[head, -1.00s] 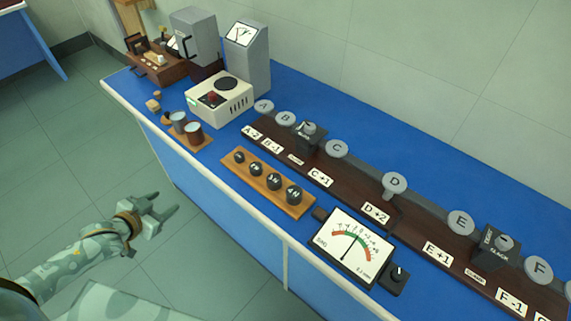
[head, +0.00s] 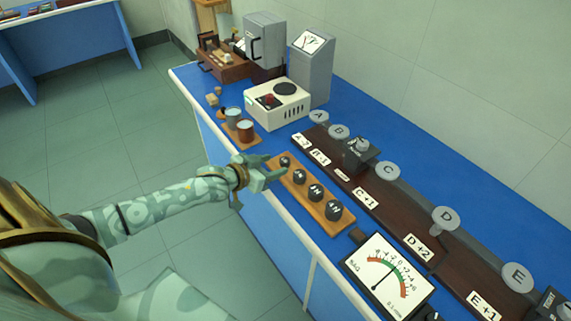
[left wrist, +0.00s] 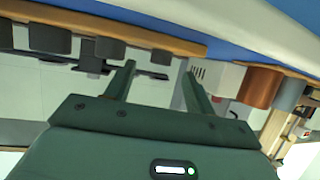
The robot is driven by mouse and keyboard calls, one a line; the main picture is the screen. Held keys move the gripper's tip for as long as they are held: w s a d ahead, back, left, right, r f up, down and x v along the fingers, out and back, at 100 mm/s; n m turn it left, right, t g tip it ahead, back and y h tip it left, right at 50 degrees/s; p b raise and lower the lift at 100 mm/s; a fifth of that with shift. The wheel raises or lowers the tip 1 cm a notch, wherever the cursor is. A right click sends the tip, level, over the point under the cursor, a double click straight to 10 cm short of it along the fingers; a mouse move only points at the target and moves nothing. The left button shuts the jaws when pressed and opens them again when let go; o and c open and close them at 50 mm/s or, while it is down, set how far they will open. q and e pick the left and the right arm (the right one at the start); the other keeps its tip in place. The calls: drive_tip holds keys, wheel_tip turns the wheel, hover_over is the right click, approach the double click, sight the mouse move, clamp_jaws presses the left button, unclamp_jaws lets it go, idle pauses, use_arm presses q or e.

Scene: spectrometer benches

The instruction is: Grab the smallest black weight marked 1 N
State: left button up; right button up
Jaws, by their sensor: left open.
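A wooden rack (head: 305,206) on the blue bench holds a row of black weights growing in size towards the front. The smallest weight (head: 285,161) stands at the far end; its marking is too small to read. In the left wrist view the row appears upside down, with the smallest weight (left wrist: 161,57) just beyond the fingertips. My left gripper (head: 275,168) is open and empty at the bench's front edge, beside the rack's far end and close to the smallest weight. Its fingers (left wrist: 160,80) are apart in the left wrist view. My right gripper is not in view.
Metal and copper cups (head: 245,131) stand on a small board beyond the rack. A white hotplate box (head: 277,106) is behind them. A dark rail with lettered discs (head: 388,171) runs along the right, and a dial meter (head: 388,277) stands nearer.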

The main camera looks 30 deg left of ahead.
sight(283, 161)
use_arm(q)
drive_tip(key=b+x, duration=0.1)
drive_tip(key=x, duration=0.3)
drive_tip(key=shift+w, duration=0.3)
drive_tip(key=shift+s, duration=0.1)
drive_tip(key=c, duration=1.1)
drive_tip(key=shift+r, duration=0.1)
